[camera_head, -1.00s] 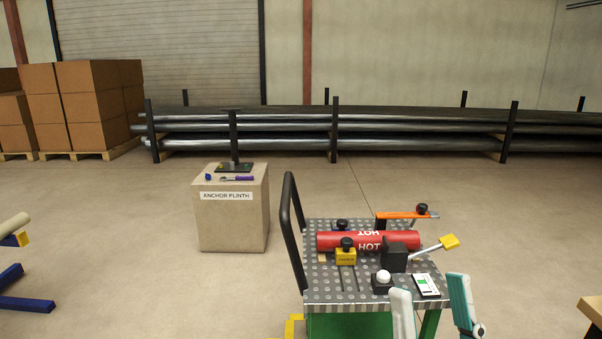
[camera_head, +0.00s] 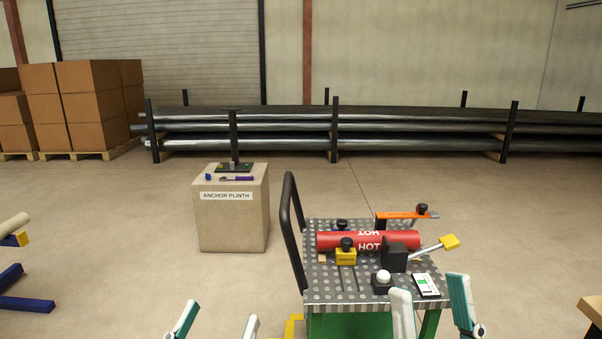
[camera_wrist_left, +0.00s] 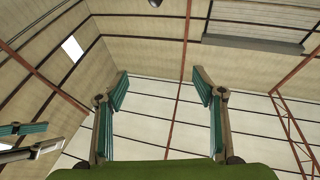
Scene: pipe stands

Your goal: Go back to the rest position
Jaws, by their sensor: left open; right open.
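My left gripper (camera_head: 216,326) shows at the bottom edge of the head view, left of the trolley, with its two fingers apart and nothing between them. In the left wrist view my left gripper (camera_wrist_left: 160,90) is open and empty, facing the wall and ceiling. My right gripper (camera_head: 431,305) is open at the bottom right of the head view, in front of the trolley's near edge. I see nothing between its fingers. The red pipe marked HOT (camera_head: 368,241) lies on the metal-topped trolley (camera_head: 325,292), apart from both grippers.
The trolley's black handle (camera_head: 291,225) rises on its left side. The anchor plinth (camera_head: 232,222) stands behind on the left with small tools on top. Pipe racks (camera_head: 420,127) and stacked boxes (camera_head: 88,100) line the back. The floor between is clear.

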